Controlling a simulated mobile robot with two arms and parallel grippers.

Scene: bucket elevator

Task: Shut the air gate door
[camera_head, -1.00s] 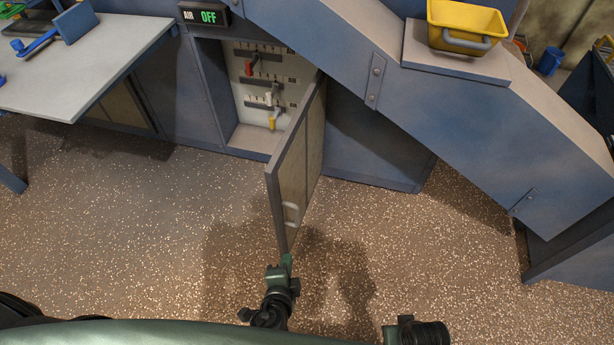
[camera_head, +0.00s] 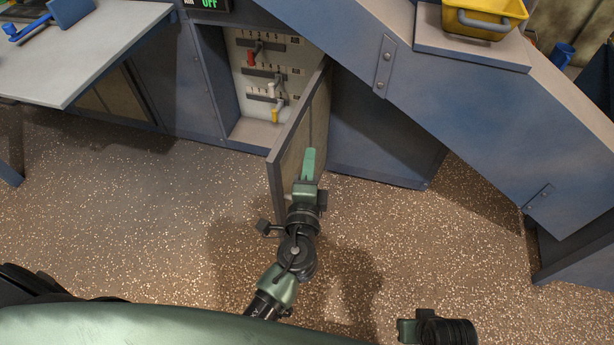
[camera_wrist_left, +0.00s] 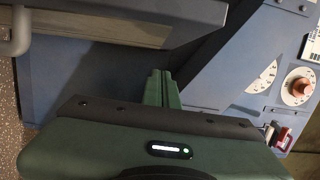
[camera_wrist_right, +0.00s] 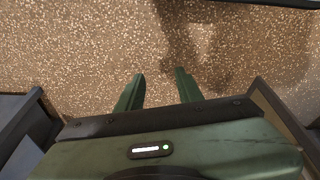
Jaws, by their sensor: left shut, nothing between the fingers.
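The air gate door (camera_head: 290,146) stands open, swung out from the right side of the cabinet opening. My left gripper (camera_head: 309,155) is shut and empty, beside the door's right-hand face, the one with the handle; I cannot tell whether it touches. In the left wrist view its closed fingers (camera_wrist_left: 161,88) point forward, with the door (camera_wrist_left: 110,25) above them and the door handle (camera_wrist_left: 17,32) at the upper left. The gripper and arm hide the handle in the head view. My right gripper (camera_wrist_right: 158,92) is open and empty above the floor.
The cabinet holds several small levers on a white panel (camera_head: 250,85). A grey table (camera_head: 75,55) is at upper left. A sloping blue chute (camera_head: 430,90) with a yellow bucket (camera_head: 483,20) on its ledge is at right. The speckled floor (camera_head: 120,220) is clear.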

